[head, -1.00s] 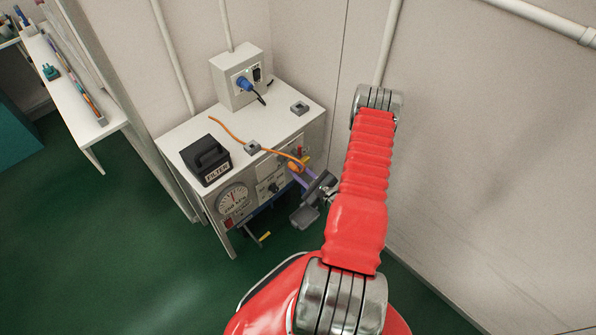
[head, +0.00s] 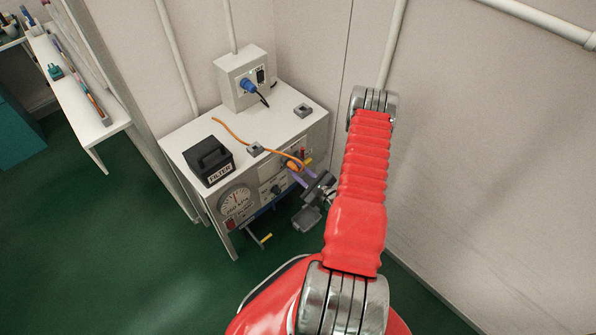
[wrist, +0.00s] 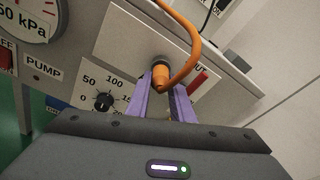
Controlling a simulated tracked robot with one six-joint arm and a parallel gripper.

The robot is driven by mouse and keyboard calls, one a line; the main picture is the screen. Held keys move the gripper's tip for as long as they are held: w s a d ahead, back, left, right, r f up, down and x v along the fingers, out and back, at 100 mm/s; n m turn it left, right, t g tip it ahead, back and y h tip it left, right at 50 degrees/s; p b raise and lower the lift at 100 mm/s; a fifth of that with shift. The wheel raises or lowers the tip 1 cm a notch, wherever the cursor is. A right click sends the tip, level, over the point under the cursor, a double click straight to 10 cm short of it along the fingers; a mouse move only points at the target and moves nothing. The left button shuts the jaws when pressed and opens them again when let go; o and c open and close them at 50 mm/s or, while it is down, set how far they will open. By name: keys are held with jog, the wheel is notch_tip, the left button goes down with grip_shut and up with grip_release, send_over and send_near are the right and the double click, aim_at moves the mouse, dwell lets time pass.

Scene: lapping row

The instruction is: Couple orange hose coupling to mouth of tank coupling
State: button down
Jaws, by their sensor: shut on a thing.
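The orange hose coupling (wrist: 161,78) is between the purple fingers of my gripper (wrist: 160,100) in the wrist view, and the fingers are shut on it. Its far end meets a dark round tank coupling mouth (wrist: 159,62) on the front panel; I cannot tell whether it is seated or only touching. The orange hose (wrist: 190,48) loops from the coupling up over the cabinet's top edge. In the head view my gripper (head: 298,176) is at the cabinet front, and the orange coupling (head: 293,165) shows at its tips. The tank mouth is hard to make out there.
The white cabinet (head: 180,142) carries a black filter box (head: 209,160), a grey hose clip (head: 255,149) and a socket box (head: 240,80). Its front has a gauge (head: 236,201), a pump knob (wrist: 103,101) and a red lever (wrist: 198,82) close right of my fingers. A wall stands at right.

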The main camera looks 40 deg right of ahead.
jog(key=shift+w, duration=0.4)
jog(key=c, duration=1.5)
grip_release()
jog(key=shift+o, duration=0.2)
jog(key=s+r, duration=0.2)
jog(key=s, duration=1.1)
jog(key=shift+s+a, duration=0.3)
jog(key=shift+f, duration=0.1)
